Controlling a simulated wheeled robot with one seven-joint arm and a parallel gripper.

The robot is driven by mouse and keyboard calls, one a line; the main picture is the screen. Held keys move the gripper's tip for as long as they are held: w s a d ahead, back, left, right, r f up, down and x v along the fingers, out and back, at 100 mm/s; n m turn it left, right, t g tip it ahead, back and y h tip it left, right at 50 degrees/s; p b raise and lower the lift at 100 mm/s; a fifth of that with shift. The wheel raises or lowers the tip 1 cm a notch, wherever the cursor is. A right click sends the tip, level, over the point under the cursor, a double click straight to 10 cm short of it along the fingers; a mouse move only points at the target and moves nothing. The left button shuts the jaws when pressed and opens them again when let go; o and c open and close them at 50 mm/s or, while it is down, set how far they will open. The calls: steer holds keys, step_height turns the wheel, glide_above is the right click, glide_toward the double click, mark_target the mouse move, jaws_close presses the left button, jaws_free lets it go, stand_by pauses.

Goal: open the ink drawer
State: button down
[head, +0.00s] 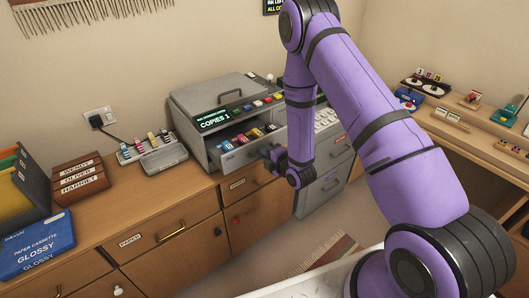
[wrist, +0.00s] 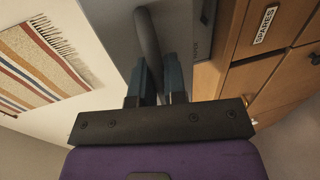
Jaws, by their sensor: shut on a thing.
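The ink drawer (head: 232,158) is a grey tray in the front of the grey copier (head: 215,95). It stands pulled out, with several coloured ink cartridges (head: 245,137) showing inside. My gripper (head: 272,157) is at the right part of the drawer front in the head view, and the arm hides some of that side. In the wrist view my gripper (wrist: 158,88) has its two dark fingers on either side of a grey bar handle (wrist: 147,38), shut on it. How far the drawer can still slide is not visible.
Drawer knobs stick out below. A striped rug (head: 330,252) lies on the floor. A side shelf (head: 480,140) stands at right.

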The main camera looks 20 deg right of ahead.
steer(key=c, duration=1.2)
jaws_free()
steer(key=shift+s, duration=0.1)
steer(key=v, duration=1)
steer(key=shift+s, duration=0.3)
steer(key=shift+d+r, duration=0.1)
